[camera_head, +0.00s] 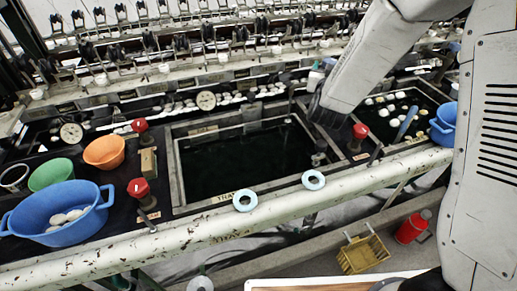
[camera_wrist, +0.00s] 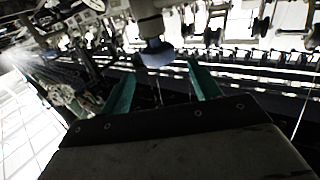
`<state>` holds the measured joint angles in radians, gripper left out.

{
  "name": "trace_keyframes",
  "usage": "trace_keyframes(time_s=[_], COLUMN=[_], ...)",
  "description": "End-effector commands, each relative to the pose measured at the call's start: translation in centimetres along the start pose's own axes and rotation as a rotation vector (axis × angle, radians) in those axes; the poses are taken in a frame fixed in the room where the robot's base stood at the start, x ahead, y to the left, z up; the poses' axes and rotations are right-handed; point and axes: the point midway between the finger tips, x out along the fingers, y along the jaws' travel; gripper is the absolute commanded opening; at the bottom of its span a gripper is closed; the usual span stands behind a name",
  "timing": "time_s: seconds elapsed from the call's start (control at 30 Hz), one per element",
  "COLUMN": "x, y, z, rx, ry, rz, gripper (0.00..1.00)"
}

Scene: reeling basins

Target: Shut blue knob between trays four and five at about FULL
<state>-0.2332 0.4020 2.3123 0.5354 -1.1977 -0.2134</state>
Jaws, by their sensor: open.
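A blue knob (camera_wrist: 156,54) hangs below a grey fitting in the wrist view, just past my fingertips. My gripper (camera_wrist: 162,68) has two teal fingers spread apart, with the knob seen in the gap between and beyond them. I cannot tell whether a finger touches it, and no FULL mark is readable. In the head view my arm comes in from the right and covers the area around my gripper; I cannot make out the knob there. A dark water-filled tray (camera_head: 180,180) is in the middle, and a tray with pale cocoons (camera_head: 440,100) is to the right.
Red knobs (camera_head: 139,188) (camera_head: 360,131) stand beside the middle tray. Blue (camera_head: 60,222), green (camera_head: 50,174) and orange (camera_head: 104,152) bowls sit at left, a blue basin (camera_head: 445,122) at right. A worn rail (camera_head: 180,236) runs along the front. A yellow crate (camera_head: 363,254) is below.

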Motion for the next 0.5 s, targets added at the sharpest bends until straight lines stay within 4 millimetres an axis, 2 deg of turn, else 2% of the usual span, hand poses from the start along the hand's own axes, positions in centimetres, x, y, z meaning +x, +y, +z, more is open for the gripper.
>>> trace_keyframes(time_s=[0.23, 0.5], x=[0.6, 1.8], y=[0.5, 2.2], z=[-0.2, -0.3], rx=[0.0, 0.001], ry=[0.014, 0.037], rz=[-0.048, -0.326], gripper=[0.62, 0.62])
